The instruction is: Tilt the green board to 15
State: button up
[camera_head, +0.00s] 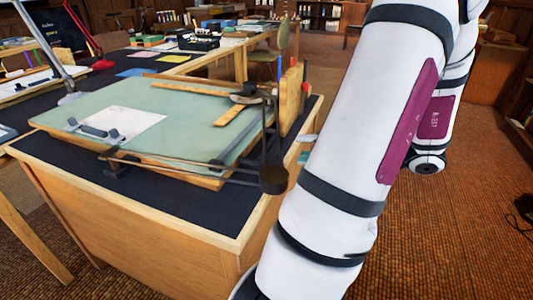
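The green board (185,103) lies on the desk at left centre, nearly flat with a slight slope; its exact angle cannot be read. A white sheet (128,120) lies on its left part. A drafting arm with a dark round knob (273,178) reaches past its front right corner. A wooden upright piece (291,98) stands at the board's right side; no marks on it can be read. My white arm fills the right centre of the view and hides what is behind it. My gripper does not show.
The desk (178,200) has a dark top with a bare strip in front of the board. A lamp stand (52,50) rises at the left. Another table with boxes and papers stands behind. The brown floor (450,240) at the right is mostly clear.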

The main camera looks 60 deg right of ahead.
aim_at(268, 144)
jog(key=b+x, duration=0.3)
jog(key=x, duration=0.7)
jog(key=shift+w+b, duration=0.25)
jog(key=shift+b, duration=0.1)
jog(key=shift+c, duration=0.5)
grip_shut()
